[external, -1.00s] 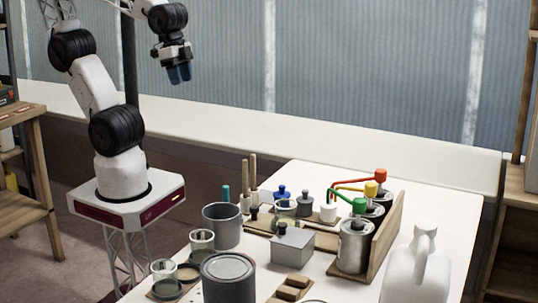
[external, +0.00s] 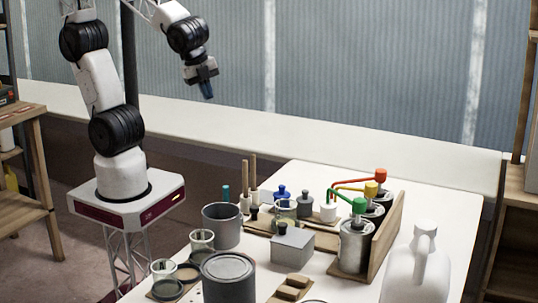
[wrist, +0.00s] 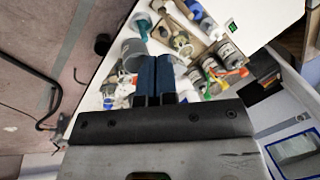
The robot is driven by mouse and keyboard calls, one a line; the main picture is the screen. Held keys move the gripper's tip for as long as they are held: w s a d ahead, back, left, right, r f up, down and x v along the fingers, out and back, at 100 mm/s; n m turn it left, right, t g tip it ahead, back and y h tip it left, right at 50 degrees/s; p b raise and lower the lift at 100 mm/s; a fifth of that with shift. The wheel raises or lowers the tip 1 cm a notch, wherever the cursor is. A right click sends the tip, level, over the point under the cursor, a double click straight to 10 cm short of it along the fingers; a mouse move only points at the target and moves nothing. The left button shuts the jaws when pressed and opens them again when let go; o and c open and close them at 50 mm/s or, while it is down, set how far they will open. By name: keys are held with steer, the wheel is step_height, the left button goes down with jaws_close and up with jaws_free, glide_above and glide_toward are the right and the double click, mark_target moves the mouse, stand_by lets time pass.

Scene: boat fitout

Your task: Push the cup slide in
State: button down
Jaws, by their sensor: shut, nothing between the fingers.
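My gripper (external: 207,91) is shut and empty, in the air above the back left of the table. Its blue fingers lie side by side in the wrist view (wrist: 155,60). A clear cup (external: 286,208) stands on a low wooden board (external: 262,229) in the middle of the table, well below and to the right of my gripper. The board looks like the cup slide, but I cannot tell how far in or out it is. A grey block (external: 293,243) with a dark knob stands in front and hides part of it.
Cans with green, yellow and red taps (external: 356,245) stand against a wooden panel (external: 391,232). A grey pot (external: 222,226), a large grey can (external: 228,277) and a white jug (external: 415,270) crowd the front. The table's back right corner (external: 440,200) is clear.

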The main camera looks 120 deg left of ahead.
mark_target(292, 214)
steer(key=w+d+f+m, duration=0.4)
steer(key=w+f+m, duration=0.5)
steer(key=m, duration=0.3)
steer(key=w+d+f+m+t, duration=0.1)
steer(key=w+d+f+m, duration=0.3)
steer(key=w+f+m, duration=0.5)
step_height(292, 214, down, 3)
steer(key=m, duration=0.2)
steer(key=shift+w+d+r+m, duration=0.2)
steer(key=shift+w+d+m, duration=0.05)
steer(key=shift+w+m, duration=0.15)
steer(key=shift+f, duration=0.1)
steer(key=shift+x, duration=4.85)
steer(key=shift+w+a, duration=0.1)
steer(key=shift+w, duration=0.15)
steer(key=shift+w, duration=4.45)
steer(key=v, duration=1)
